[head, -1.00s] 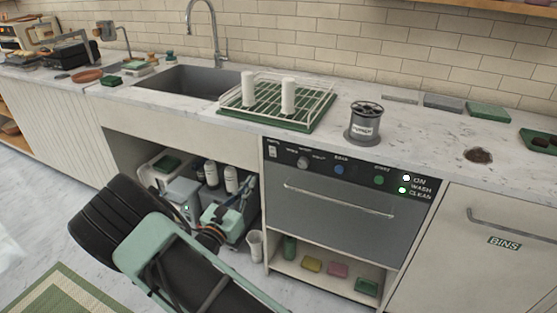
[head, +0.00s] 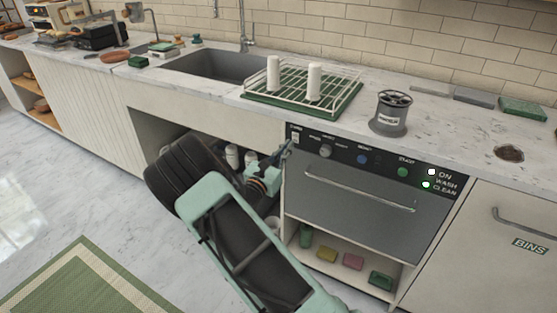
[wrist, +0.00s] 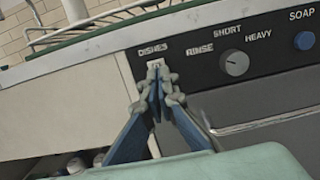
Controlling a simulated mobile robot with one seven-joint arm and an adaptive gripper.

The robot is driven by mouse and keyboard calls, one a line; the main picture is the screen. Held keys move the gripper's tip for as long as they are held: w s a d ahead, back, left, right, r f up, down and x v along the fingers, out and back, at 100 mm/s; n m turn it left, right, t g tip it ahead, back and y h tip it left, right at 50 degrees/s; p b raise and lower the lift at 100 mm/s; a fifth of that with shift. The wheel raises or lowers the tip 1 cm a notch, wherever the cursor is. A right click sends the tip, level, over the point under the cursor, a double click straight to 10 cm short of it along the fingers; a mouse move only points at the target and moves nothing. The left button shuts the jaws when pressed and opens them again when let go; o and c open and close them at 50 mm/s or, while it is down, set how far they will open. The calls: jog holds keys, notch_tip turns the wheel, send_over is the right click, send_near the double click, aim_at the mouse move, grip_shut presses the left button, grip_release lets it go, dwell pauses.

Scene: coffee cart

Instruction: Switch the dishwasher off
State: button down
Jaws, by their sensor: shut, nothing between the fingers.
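The dishwasher (head: 355,200) has a dark control panel, a grey door and a bar handle. A small white switch (head: 295,137) is at the panel's left end; it also shows in the wrist view (wrist: 154,63). To its right are a grey dial (head: 326,151), a blue button (head: 362,159) and a green button (head: 402,172). Two lamps (head: 432,172) glow beside the ON, WASH and CLEAN labels. My gripper (wrist: 163,90) is shut and empty, its tips just below the switch in the wrist view. I cannot tell whether they touch the panel.
A wire rack (head: 300,92) with two white cups stands on the counter above. A grey holder (head: 391,113) stands right of it. The sink (head: 215,66) is to the left. A shelf with sponges (head: 327,254) lies under the dishwasher door. Bins door (head: 510,245) is at right.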

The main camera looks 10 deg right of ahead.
aim_at(296, 134)
jog(key=shift+x, duration=1.6)
jog(key=shift+w+d+r, duration=0.25)
jog(key=shift+w+r, duration=0.05)
jog(key=shift+w, duration=0.05)
jog(key=shift+r+p, duration=0.15)
jog(key=shift+p, duration=0.25)
jog(key=shift+a, duration=0.1)
